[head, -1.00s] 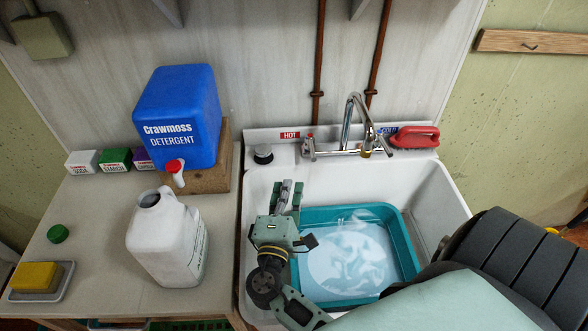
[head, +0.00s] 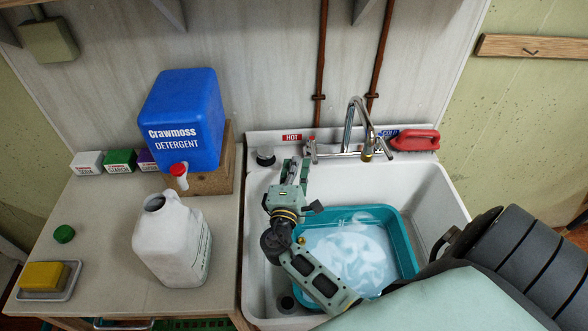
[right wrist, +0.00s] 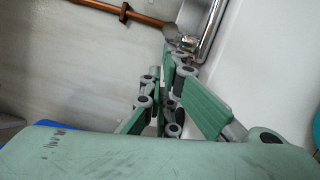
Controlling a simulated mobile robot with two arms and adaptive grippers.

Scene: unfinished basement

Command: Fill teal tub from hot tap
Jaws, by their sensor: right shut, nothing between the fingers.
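The teal tub (head: 406,262) sits in the white sink and holds whitish liquid with a swirled surface. The chrome tap (head: 351,122) arches over the back of the sink. The red HOT label (head: 292,138) is on the backsplash at its left, beside the hot handle (head: 310,150). My right gripper (head: 296,168) is shut and empty, just left of and in front of the hot handle; I cannot tell if it touches it. In the right wrist view its green fingers (right wrist: 175,95) point toward the chrome fitting (right wrist: 190,44). No water stream shows from the spout. My left gripper is out of view.
A blue detergent container (head: 181,110) with a red spigot stands on a wooden block, left of the sink. A white jug (head: 170,245), a yellow sponge (head: 44,276) and small boxes (head: 120,160) share the counter.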

